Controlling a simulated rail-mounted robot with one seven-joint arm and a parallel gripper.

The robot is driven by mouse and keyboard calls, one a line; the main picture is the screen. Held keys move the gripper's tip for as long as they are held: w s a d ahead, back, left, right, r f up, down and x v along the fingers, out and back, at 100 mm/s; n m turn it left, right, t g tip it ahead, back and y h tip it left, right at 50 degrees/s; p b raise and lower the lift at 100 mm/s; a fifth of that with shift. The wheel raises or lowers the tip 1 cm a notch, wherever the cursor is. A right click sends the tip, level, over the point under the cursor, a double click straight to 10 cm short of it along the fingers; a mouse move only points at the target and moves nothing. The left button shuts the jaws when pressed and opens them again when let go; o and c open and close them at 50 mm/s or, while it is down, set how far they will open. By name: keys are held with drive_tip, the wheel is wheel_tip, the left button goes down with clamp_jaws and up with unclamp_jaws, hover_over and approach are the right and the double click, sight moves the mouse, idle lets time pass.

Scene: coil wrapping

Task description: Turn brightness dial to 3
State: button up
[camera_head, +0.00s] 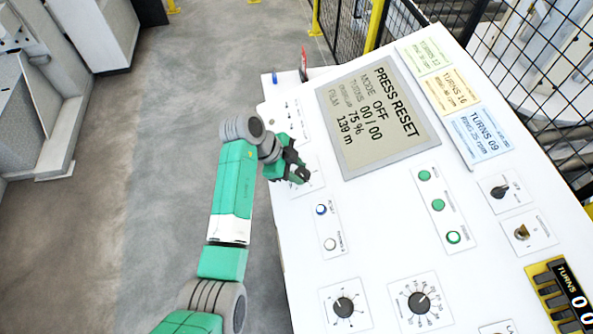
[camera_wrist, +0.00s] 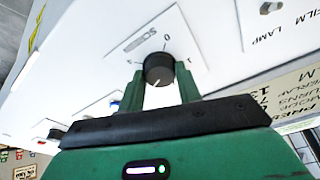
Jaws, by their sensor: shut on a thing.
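The black dial (camera_wrist: 158,68) sits on a small white plate (camera_wrist: 128,50) on the console. A 0 shows above it in the wrist view, with another mark at its right; the plate's lettering is too small to read surely. The white mark on the dial points down toward my gripper. My gripper (camera_wrist: 160,92) is shut on the dial, with one green finger on each side.
The console (camera_head: 395,225) carries a screen (camera_head: 378,112) reading PRESS RESET, MODE OFF. Blue and white buttons (camera_head: 326,228), green buttons (camera_head: 438,205) and two larger dials (camera_head: 420,303) lie lower. A lamp switch (camera_wrist: 268,8) is near the dial. Open floor (camera_head: 160,190) lies left.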

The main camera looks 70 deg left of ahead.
drive_tip(key=shift+m, duration=0.3)
drive_tip(key=o, duration=1)
drive_tip(key=shift+c, duration=0.2)
drive_tip(key=v, duration=0.8)
drive_tip(key=shift+f, duration=0.1)
